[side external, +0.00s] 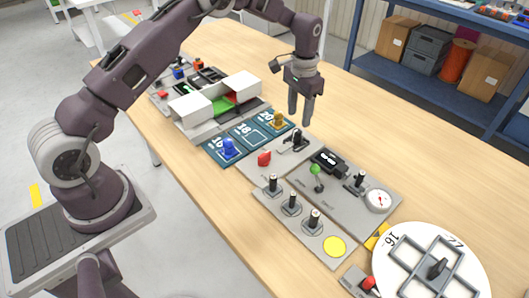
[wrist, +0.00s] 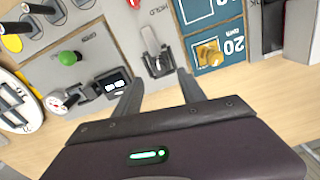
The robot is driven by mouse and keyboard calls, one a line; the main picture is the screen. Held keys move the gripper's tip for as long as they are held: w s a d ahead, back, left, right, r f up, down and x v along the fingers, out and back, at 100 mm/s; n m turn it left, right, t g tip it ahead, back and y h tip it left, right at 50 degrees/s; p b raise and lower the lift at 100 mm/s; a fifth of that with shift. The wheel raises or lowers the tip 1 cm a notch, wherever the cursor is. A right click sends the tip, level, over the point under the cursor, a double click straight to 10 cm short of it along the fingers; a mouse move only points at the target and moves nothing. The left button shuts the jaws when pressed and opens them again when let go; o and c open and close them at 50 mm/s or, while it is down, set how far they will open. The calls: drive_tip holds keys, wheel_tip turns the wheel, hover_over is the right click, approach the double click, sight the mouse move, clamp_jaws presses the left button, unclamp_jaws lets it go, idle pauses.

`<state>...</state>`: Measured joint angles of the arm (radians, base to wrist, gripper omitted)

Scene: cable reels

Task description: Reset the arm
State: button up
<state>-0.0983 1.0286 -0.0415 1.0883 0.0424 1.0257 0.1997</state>
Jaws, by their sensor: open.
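My gripper (side external: 300,110) hangs fingers-down above the wooden table, beyond the far edge of the panels. Its two fingers are apart with nothing between them. In the wrist view my gripper (wrist: 160,90) points toward a grey toggle lever (wrist: 156,58) on the panel marked HOLD; it appears apart from the lever. In the side view that lever (side external: 298,138) stands just below the fingertips. A yellow knob piece (side external: 278,121) sits on the tile marked 20, and a blue one (side external: 228,147) on the nearest tile.
Panels carry a red knob (side external: 264,158), green-topped lever (side external: 316,171), gauge (side external: 378,200) and several black levers (side external: 292,203). A white round dial (side external: 400,280) is at front right. A white box unit (side external: 195,110) stands left. The table's far right strip (side external: 400,140) is bare.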

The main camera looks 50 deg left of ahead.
drive_tip(key=shift+r, duration=0.8)
drive_tip(key=s+d+r+t, duration=0.1)
drive_tip(key=s+r, duration=0.7)
drive_tip(key=r, duration=0.3)
drive_tip(key=s+d+r+t, duration=0.2)
drive_tip(key=s+r, duration=0.5)
drive_tip(key=r, duration=0.4)
drive_tip(key=s+d+n+t, duration=0.1)
drive_tip(key=s+t, duration=0.1)
drive_tip(key=s, duration=2)
drive_tip(key=shift+n+t, duration=0.3)
drive_tip(key=shift+d+f, duration=0.1)
